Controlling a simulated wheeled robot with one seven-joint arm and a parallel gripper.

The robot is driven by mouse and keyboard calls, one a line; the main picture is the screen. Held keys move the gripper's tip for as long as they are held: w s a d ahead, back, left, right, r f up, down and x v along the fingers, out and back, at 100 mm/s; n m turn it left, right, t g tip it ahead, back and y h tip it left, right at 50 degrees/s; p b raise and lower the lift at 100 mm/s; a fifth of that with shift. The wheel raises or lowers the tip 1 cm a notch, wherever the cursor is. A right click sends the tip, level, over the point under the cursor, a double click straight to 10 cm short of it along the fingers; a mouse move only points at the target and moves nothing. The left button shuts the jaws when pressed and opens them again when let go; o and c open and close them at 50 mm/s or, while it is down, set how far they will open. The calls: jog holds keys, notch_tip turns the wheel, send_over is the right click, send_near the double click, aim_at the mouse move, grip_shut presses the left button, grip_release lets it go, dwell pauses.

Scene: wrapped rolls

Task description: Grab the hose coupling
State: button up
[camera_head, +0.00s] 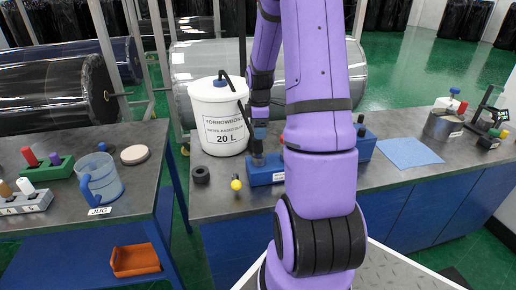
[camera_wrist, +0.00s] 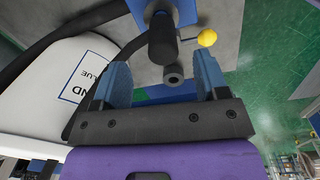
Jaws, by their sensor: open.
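A dark upright cylinder that looks like the hose coupling (camera_wrist: 163,45) stands at the blue block in the wrist view. A small grey part with a round hole (camera_wrist: 173,75) shows close by it; I cannot tell whether they are joined. My gripper (camera_wrist: 161,84) is open, its two blue fingers apart on either side of the grey part, with no visible grip on anything. In the head view my gripper (camera_head: 258,132) is above the left end of the blue block (camera_head: 262,176). My purple arm hides the middle of that block.
A white glue bucket (camera_head: 218,120) with a black hose stands close behind left. A blue sheet (camera_head: 409,153) lies to the right. A jug (camera_head: 101,180) stands on the left bench.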

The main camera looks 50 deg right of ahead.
aim_at(257, 145)
jog(key=shift+w+a+f, duration=0.1)
jog(key=shift+w+f, duration=0.1)
jog(key=shift+f, duration=1.7)
jog(key=shift+w+a+f, duration=0.1)
jog(key=shift+w+f, duration=0.05)
jog(key=shift+f, duration=1.75)
jog(key=shift+c, duration=0.2)
jog(key=c, duration=1)
